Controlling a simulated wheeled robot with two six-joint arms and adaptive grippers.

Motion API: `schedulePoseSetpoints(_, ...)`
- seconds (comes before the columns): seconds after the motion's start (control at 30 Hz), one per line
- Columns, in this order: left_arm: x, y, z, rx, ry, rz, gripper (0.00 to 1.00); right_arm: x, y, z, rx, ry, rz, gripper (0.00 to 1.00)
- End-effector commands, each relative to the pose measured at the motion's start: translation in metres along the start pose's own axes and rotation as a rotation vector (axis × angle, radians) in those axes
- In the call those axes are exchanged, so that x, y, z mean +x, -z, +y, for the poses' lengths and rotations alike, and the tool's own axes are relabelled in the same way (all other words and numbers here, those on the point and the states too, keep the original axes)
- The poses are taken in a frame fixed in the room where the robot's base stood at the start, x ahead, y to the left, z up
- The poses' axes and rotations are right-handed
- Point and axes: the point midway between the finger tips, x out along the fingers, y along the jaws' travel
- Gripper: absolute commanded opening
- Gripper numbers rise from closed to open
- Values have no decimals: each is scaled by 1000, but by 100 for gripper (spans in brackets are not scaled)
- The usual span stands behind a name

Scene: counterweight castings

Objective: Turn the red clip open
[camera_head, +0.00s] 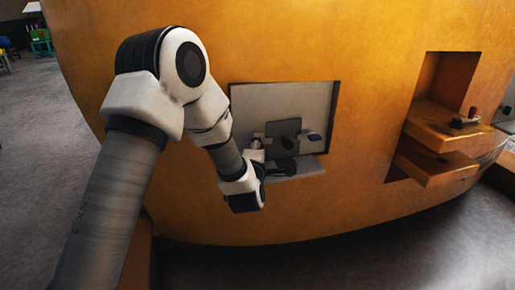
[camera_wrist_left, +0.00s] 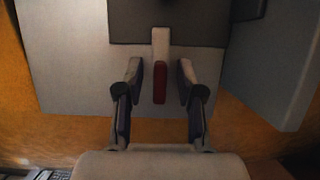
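The red clip (camera_wrist_left: 160,84) shows in the left wrist view as a small upright red piece at the end of a pale bar (camera_wrist_left: 160,42). The bar runs up to a dark grey plate (camera_wrist_left: 166,22). My left gripper (camera_wrist_left: 159,76) is open, with one finger on each side of the clip and a gap visible on both sides. I cannot make out the clip there. My right gripper is not in view.
The recess panel (camera_head: 305,97) is set in a large curved orange casting (camera_head: 370,60). Open floor (camera_head: 25,110) lies left.

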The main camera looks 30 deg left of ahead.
Motion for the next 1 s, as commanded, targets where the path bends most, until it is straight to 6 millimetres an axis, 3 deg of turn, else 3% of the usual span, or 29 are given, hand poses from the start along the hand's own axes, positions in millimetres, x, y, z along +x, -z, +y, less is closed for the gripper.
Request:
schedulePoseSetpoints(0.03, 0, 0, 0, 0, 0, 0, 38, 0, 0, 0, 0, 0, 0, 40)
schedulePoseSetpoints(0.07, 0, 0, 0, 0, 0, 0, 30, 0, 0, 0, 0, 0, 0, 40)
schedulePoseSetpoints(0.13, 0, 0, 0, 0, 0, 0, 6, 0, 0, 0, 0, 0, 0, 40)
schedulePoseSetpoints(0.17, 0, 0, 0, 0, 0, 0, 0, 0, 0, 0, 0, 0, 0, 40)
schedulePoseSetpoints(0.63, 0, 0, 3, 38, 16, 0, 0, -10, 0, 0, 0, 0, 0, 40)
schedulePoseSetpoints(1.0, 0, 0, 7, 254, 108, 0, 0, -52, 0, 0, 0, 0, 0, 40)
